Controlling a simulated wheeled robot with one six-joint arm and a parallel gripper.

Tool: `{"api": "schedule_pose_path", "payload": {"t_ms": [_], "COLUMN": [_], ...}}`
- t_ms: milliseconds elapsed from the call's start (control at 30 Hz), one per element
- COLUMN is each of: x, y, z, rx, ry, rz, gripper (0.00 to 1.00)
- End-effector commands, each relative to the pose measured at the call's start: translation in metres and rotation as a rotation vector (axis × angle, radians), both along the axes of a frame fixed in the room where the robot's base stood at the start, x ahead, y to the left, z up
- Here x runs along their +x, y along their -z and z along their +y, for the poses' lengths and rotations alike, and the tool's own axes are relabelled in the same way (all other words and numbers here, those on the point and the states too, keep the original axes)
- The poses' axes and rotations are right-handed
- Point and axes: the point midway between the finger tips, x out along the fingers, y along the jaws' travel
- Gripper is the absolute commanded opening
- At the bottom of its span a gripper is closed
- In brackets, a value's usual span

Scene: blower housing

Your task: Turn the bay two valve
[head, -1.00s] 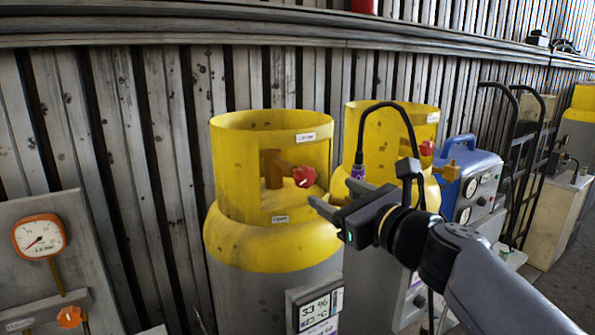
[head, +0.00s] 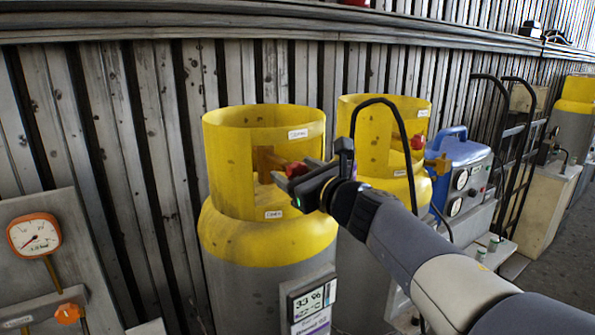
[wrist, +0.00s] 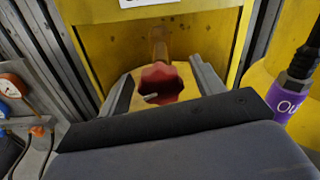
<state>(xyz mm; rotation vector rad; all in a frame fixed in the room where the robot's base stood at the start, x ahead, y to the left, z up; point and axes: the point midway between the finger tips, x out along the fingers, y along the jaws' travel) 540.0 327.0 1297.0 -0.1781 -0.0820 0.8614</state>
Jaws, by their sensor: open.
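A red valve knob (head: 298,169) sits on a brass stem inside the cut-out collar of the nearer yellow-topped cylinder (head: 262,240). In the wrist view the faceted knob (wrist: 160,84) faces me, with a small pale mark on its face. My gripper (head: 291,171) is open at the collar opening, and partly covers the knob in the head view. In the wrist view its two fingers stand left and right of the knob, with visible gaps. The labels on the collar are too small to read surely.
A second yellow-topped cylinder (head: 351,110) stands close on the right, with its own red knob (head: 417,142) and a black hose. A blue case (head: 462,165) with gauges is further right. A gauge panel (head: 35,262) stands at left. A slatted wall is behind.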

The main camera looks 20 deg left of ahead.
Motion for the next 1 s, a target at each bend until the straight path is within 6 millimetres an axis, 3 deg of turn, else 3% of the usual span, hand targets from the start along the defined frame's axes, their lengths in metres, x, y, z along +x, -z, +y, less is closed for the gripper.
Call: {"api": "schedule_pose_path", "payload": {"t_ms": [167, 700, 1000], "x": [-0.0001, -0.0002, -0.0002], "y": [0.0001, 0.0001, 0.0], "z": [-0.0001, -0.0003, -0.0004], "rx": [0.0, 0.001, 0.028], "ry": [0.0, 0.0, 0.0], "rz": [0.0, 0.001, 0.033], "gripper": [0.62, 0.19, 0.19]}}
